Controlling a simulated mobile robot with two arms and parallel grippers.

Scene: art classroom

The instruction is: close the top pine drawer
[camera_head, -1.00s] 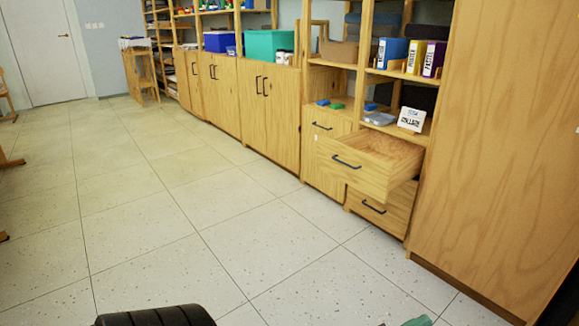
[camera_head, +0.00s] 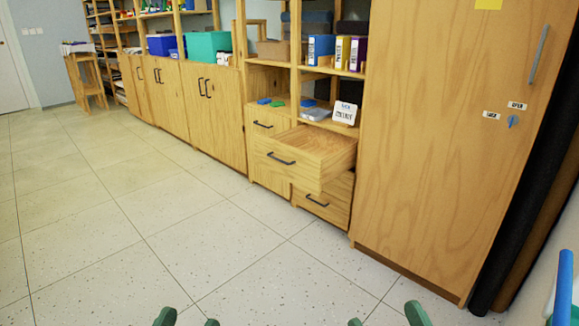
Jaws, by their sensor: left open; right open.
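The top pine drawer (camera_head: 308,172) is pulled well out of the cabinet under the shelves, right of centre in the head view. Its inside shows pale wood and looks empty. A dark bar handle (camera_head: 281,159) is on its front. The lower drawer (camera_head: 328,203) below it is shut. My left gripper (camera_head: 188,318) shows only its green fingertips at the bottom edge, spread apart and empty. My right gripper (camera_head: 387,316) also shows only green fingertips, open and empty, at the bottom right of centre. Both are well apart from the drawer, on the near side.
A tall pine cupboard (camera_head: 440,150) stands just right of the drawers. Pine cabinets (camera_head: 215,110) run off to the left. A small sign (camera_head: 344,112) and several small items lie on the shelf above. The tiled floor (camera_head: 180,230) in front is clear.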

